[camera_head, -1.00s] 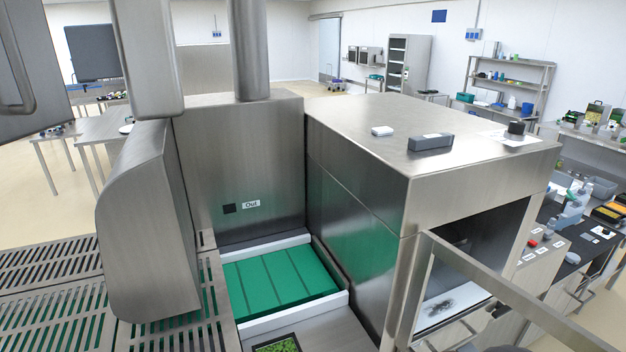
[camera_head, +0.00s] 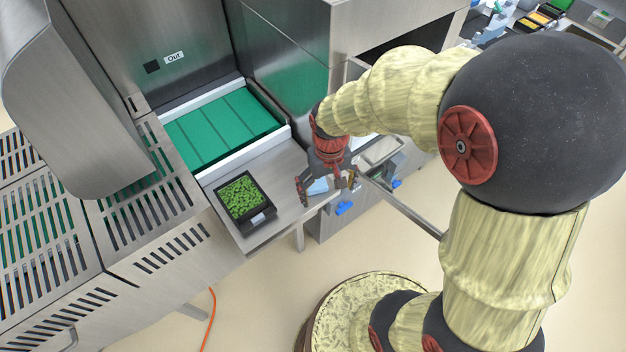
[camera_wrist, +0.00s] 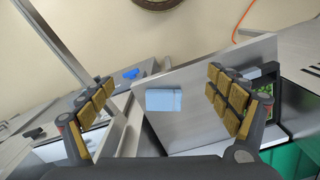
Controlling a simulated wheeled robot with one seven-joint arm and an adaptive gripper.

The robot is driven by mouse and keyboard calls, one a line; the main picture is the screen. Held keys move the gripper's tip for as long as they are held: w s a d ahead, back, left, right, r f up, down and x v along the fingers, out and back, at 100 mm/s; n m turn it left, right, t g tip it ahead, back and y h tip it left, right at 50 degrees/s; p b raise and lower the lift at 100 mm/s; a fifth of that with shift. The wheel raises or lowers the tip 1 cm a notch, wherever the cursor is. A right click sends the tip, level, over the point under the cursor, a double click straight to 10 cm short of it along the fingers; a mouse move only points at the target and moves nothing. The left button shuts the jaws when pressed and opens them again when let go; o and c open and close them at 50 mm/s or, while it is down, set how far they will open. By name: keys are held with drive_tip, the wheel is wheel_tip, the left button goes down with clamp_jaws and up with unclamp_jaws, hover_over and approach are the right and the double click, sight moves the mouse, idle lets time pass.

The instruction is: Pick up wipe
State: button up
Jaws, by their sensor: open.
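The wipe (camera_wrist: 163,100) is a folded light-blue cloth lying flat on the steel shelf. In the wrist view it lies between my open fingers, apart from both. It also shows in the head view (camera_head: 318,187), partly hidden by my gripper. My gripper (camera_head: 325,192) is open and above the wipe at the shelf's right end. In the wrist view my gripper (camera_wrist: 160,100) has its padded fingers wide apart with nothing between the pads. The exact height above the cloth is hard to tell.
A black tray of green produce (camera_head: 243,198) sits on the steel shelf (camera_head: 283,170), left of my gripper. The green conveyor (camera_head: 225,125) is behind it. A blue handle-like item (camera_head: 344,208) hangs below the shelf's right side. An orange cable (camera_head: 210,318) runs on the floor.

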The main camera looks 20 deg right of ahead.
drive_tip(key=w+f, duration=0.4)
drive_tip(key=f, duration=0.2)
drive_tip(key=t, duration=0.2)
hover_over(313, 186)
drive_tip(key=s, duration=0.1)
drive_tip(key=shift+s+d+m, duration=0.1)
drive_tip(key=shift+d+m, duration=0.1)
drive_tip(key=shift+m, duration=0.1)
drive_tip(key=f, duration=0.2)
drive_tip(key=w+f, duration=0.1)
drive_tip(key=f, duration=0.4)
drive_tip(key=shift+w+f+b, duration=0.15)
drive_tip(key=shift+w+b, duration=0.15)
drive_tip(key=shift+w, duration=0.1)
drive_tip(key=shift+c, duration=0.3)
drive_tip(key=c, duration=1.1)
drive_tip(key=shift+c, duration=0.2)
